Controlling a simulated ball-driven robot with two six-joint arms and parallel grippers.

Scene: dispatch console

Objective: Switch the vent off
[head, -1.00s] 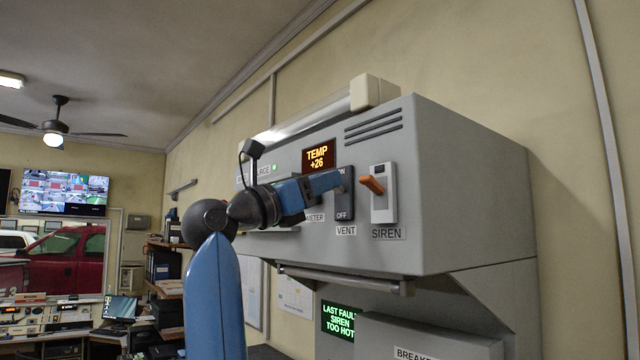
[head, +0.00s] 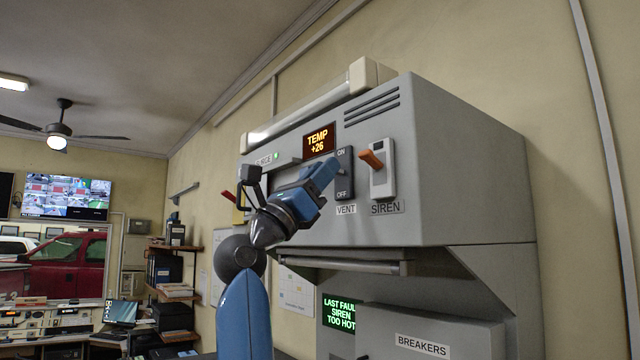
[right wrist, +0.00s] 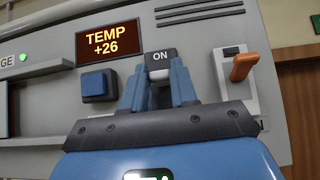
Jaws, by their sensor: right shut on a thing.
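The vent switch (head: 345,188) is a dark plate on the grey console, marked ON at the top and OFF at the bottom, above a VENT label. My right gripper (head: 334,168) reaches it from the lower left, its blue fingers in front of the plate's left side. In the right wrist view, the fingers (right wrist: 160,92) are shut on the pale vent lever (right wrist: 160,98) just below the ON mark. The fingers hide much of the lever, so its exact tilt is hard to tell. My left gripper is not in view.
Close on the right is the siren switch (head: 382,170) with an orange lever. A TEMP +26 display (head: 319,141) sits up left, and a blue button (right wrist: 97,84) is left of the fingers. A handrail (head: 350,262) runs below. A green-lit screen (head: 339,313) reads LAST FAULT SIREN TOO HOT.

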